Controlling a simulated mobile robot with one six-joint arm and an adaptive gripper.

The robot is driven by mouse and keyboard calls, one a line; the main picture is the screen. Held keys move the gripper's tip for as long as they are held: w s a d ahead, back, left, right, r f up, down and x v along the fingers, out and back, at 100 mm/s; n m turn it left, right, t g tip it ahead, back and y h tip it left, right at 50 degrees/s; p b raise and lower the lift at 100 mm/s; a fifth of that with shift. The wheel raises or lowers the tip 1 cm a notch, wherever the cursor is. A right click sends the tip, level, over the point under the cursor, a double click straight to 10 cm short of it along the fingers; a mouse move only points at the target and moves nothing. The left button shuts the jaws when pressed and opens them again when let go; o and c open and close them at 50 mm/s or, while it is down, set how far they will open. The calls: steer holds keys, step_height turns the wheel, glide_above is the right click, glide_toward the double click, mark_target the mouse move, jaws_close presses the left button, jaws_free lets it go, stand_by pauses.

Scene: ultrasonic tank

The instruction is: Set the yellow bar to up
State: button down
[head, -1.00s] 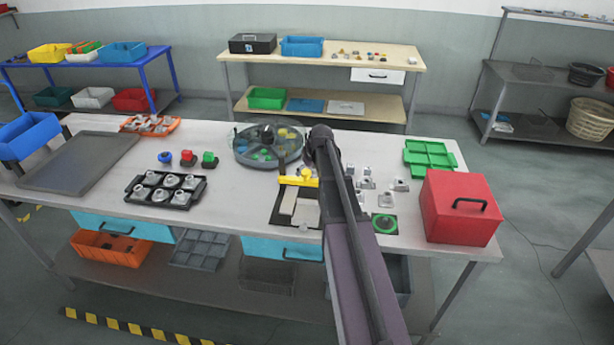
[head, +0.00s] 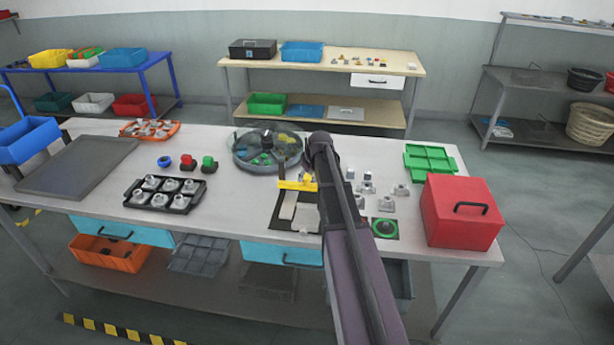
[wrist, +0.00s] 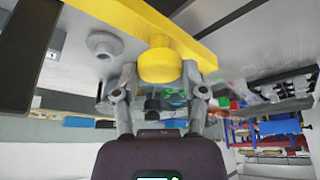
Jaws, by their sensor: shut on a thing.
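The yellow bar (head: 296,186) lies roughly crosswise at the back of a dark panel on the workbench in the head view. In the wrist view the yellow bar (wrist: 190,35) slants across the top, with a round yellow knob (wrist: 160,66) on it. My gripper (wrist: 160,78) has one finger on each side of this knob and is shut on it. My arm hides the gripper in the head view.
A clear-covered round drum (head: 262,155) stands just behind the bar. A black tray of parts (head: 165,194) is on the left.

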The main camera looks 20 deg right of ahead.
mark_target(306, 177)
steer(key=shift+r+p, duration=3.2)
steer(key=shift+w, duration=0.15)
steer(key=shift+c, duration=0.7)
jaws_free()
steer(key=shift+f, duration=0.1)
